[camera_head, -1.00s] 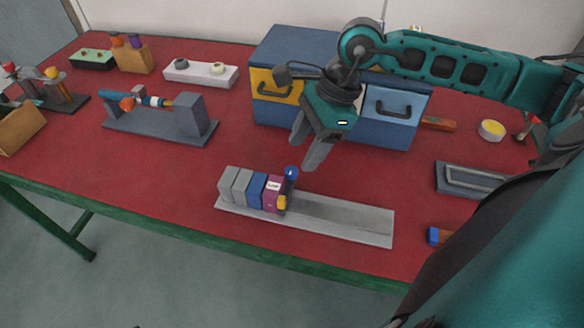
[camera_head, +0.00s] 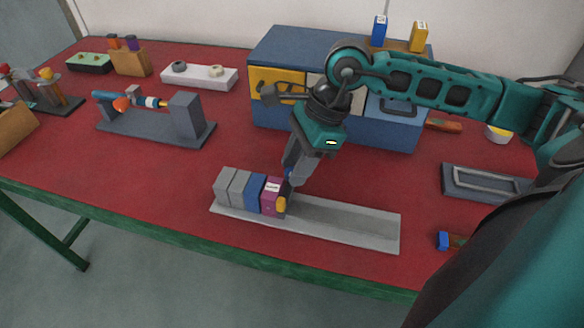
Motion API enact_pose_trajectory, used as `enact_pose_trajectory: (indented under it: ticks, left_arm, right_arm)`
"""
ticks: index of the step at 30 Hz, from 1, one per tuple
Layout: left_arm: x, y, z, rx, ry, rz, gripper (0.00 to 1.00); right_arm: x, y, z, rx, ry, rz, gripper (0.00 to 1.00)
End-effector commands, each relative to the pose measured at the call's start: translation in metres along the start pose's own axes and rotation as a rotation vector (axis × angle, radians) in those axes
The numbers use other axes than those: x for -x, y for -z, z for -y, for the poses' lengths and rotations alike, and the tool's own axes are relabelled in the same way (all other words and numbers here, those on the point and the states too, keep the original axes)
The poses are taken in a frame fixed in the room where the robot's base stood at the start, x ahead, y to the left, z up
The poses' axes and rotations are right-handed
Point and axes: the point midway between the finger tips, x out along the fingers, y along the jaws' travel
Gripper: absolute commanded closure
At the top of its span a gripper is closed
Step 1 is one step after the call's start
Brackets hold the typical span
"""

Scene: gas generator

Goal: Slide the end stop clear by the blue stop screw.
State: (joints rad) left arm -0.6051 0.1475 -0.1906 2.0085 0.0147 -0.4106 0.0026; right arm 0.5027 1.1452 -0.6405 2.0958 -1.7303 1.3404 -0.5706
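A grey rail (camera_head: 350,222) lies near the front edge of the red table. Two grey blocks, a blue block (camera_head: 255,191) and a magenta labelled block (camera_head: 271,196) stand in a row at its left end. The small dark end stop (camera_head: 287,192) stands just right of the magenta block, with a yellow part (camera_head: 281,206) at its front. My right gripper (camera_head: 292,178) points down at the end stop, its fingers at the blue stop screw. The fingers mostly hide the screw, and I cannot tell whether they are closed on it. My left gripper is out of view.
The rail is empty right of the end stop. A blue drawer cabinet (camera_head: 285,48) stands behind my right arm. A grey frame-like tray (camera_head: 485,184) and a small blue item (camera_head: 442,240) lie to the right. A grey fixture (camera_head: 160,133) stands at the left.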

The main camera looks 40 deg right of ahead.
Motion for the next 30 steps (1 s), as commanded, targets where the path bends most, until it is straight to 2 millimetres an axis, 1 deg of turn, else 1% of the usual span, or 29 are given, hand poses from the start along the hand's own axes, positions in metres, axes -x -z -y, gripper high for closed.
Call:
enact_pose_trajectory:
  ticks: [1, 6, 8, 9, 13, 30]
  left_arm:
    - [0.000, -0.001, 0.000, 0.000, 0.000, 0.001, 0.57]
    - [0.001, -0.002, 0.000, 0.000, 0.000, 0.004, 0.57]
    - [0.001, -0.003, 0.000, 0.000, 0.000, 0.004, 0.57]
    - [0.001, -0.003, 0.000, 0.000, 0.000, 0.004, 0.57]
    - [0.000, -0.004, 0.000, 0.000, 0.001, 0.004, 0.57]
    - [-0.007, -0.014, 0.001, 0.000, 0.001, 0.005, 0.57]
  right_arm:
    - [0.000, 0.000, 0.000, 0.000, 0.000, 0.000, 0.68]
    - [0.000, 0.000, 0.000, 0.000, 0.000, 0.000, 0.84]
    - [0.000, 0.000, 0.000, 0.000, 0.000, -0.001, 0.90]
    - [0.000, 0.000, 0.000, 0.000, 0.000, 0.000, 0.91]
    - [0.000, 0.003, -0.001, -0.001, 0.000, -0.002, 0.91]
    - [0.009, 0.026, -0.017, -0.002, 0.000, -0.004, 0.91]
